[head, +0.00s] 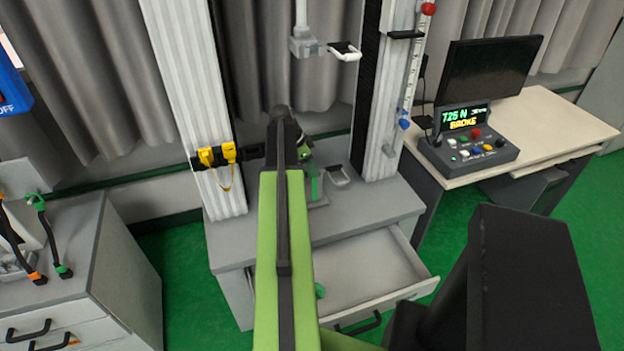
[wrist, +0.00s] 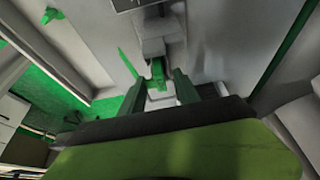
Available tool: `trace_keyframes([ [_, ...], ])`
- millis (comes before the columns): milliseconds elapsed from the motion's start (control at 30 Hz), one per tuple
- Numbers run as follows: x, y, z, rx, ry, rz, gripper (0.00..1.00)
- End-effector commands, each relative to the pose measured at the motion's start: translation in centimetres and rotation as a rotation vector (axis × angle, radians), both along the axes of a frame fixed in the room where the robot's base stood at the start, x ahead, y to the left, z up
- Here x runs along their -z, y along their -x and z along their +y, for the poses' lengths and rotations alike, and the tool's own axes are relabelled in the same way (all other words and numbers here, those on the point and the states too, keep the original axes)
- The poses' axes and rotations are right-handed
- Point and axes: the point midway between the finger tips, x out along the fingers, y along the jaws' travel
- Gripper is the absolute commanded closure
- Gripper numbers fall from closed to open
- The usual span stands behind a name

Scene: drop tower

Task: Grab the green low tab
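The green low tab (head: 314,188) stands upright on a small grey base at the foot of the tower, partly hidden by my arm in the head view. In the wrist view the green tab (wrist: 157,68) shows ahead, between the two fingers. My gripper (wrist: 159,88) is open, with a dark green finger to each side of the tab and gaps visible. I cannot tell how deep the tab sits between them. In the head view my gripper (head: 304,155) is just above and beside the tab, mostly hidden behind my arm.
White tower columns (head: 380,140) flank the tab. A white hook (head: 345,51) hangs above. An open drawer (head: 365,270) holds a small green piece (head: 320,290). Yellow clips (head: 229,152) sit on the left column. A console (head: 467,138) reading "725 N BROKE" stands at right.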

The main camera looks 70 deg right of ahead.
Motion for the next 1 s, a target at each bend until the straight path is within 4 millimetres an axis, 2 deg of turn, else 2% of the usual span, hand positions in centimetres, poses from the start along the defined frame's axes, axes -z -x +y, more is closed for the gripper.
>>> trace_keyframes([
  [67, -0.1, 0.0, 0.0, 0.000, 0.000, 0.000, 0.64],
  [333, -0.1, 0.0, 0.0, 0.001, 0.000, 0.000, 1.00],
  [767, -0.2, 0.1, 0.0, 0.001, 0.000, 0.000, 1.00],
  [867, -0.8, 0.1, 0.0, 0.001, 0.000, 0.000, 1.00],
  [1000, -2.7, 0.1, 0.0, 0.002, 0.000, 0.000, 1.00],
])
